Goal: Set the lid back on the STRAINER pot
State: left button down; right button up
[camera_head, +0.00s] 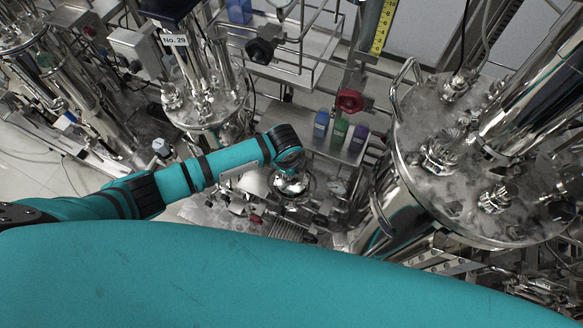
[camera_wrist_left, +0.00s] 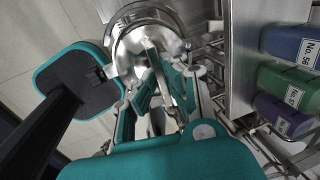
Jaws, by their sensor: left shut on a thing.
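A round shiny metal lid (camera_wrist_left: 126,50) shows in the left wrist view at the top middle, with a narrow upright piece rising from it between my fingers. My left gripper (camera_wrist_left: 163,88) is shut on this piece of the lid. In the head view my left gripper (camera_head: 290,172) is seen from above at the end of the teal arm, with the round lid (camera_head: 304,188) right under it. The gripper hides part of the lid. I cannot tell whether the lid rests on the STRAINER pot or is held above it; no STRAINER label can be read. My right gripper is not in view.
A metal shelf (camera_head: 318,146) beside the gripper carries blue, green and purple bottles (camera_head: 340,131). A large steel vessel (camera_head: 425,195) stands at right. A smaller vessel (camera_head: 205,115) stands behind the arm. A red knob (camera_head: 349,101) and pipes crowd the back.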

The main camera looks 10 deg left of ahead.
pick_arm(q)
jog(key=shift+f, duration=0.2)
jog(key=shift+f+b, duration=0.6)
jog(key=shift+f, duration=0.25)
jog(key=shift+r+p, duration=0.1)
jog(key=shift+p, duration=0.5)
dwell(0.4)
jog(key=shift+f, duration=0.7)
dwell(2.7)
jog(key=c, duration=1.4)
grip_release()
jog(key=shift+s, duration=0.1)
jog(key=s+r, duration=0.1)
jog(key=r, duration=0.6)
jog(key=s+r, duration=0.1)
jog(key=r, duration=0.3)
jog(key=shift+s+a+r, duration=0.3)
jog(key=shift+r, duration=0.05)
